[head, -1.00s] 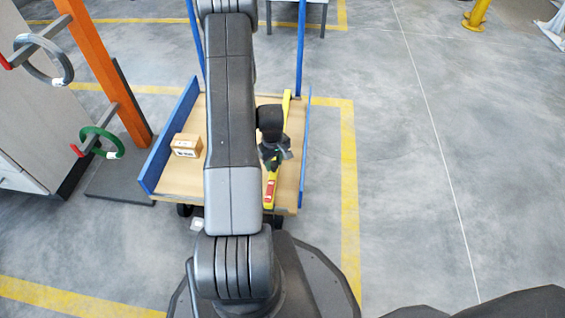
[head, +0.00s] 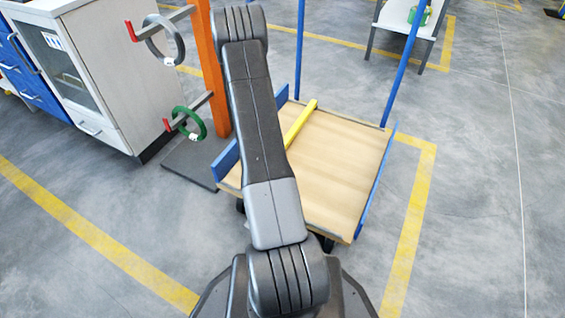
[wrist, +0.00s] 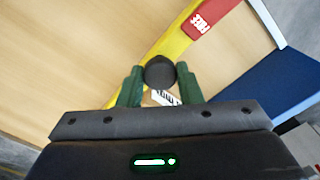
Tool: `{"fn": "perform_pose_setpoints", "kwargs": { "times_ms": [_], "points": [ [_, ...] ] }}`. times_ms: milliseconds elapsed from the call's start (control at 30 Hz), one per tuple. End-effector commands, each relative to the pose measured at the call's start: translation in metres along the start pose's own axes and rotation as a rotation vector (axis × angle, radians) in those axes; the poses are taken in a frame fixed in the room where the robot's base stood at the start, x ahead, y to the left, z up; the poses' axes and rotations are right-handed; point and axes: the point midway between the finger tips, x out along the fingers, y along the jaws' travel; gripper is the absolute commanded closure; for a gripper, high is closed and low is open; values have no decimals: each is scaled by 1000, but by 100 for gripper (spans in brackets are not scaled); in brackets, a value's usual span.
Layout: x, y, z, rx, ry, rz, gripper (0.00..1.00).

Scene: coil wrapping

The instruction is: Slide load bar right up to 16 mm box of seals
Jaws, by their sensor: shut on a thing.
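The load bar (head: 300,122) is a yellow bar lying across the wooden cart deck, towards its left side; my arm hides its near part. In the wrist view the yellow bar (wrist: 172,44) has a red label and a dark round knob (wrist: 160,72). My gripper (wrist: 160,82) is shut on that knob, between its green fingers. A white printed label of the box of seals (wrist: 164,97) shows just behind the knob, between the fingers; the rest of the box is hidden. I cannot tell whether bar and box touch. The head view shows neither gripper nor box.
The cart deck (head: 340,165) is bare right of the bar. A blue side board (wrist: 272,82) bounds the deck near the box. Left of the cart stands an orange post (head: 208,70) with grey and green rings on arms, beside a white cabinet (head: 85,70).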

Motion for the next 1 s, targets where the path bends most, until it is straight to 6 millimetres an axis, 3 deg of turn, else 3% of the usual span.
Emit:
{"fn": "perform_pose_setpoints", "kwargs": {
  "times_ms": [200,567,600,700,1000],
  "points": [
    [0,-11,-12,-1,1,0,100],
    [0,-12,-13,0,2,0,100],
    [0,-12,-13,0,2,0,64],
    [0,-12,-13,0,2,0,47],
    [-2,-12,-12,0,1,0,47]
  ]
}}
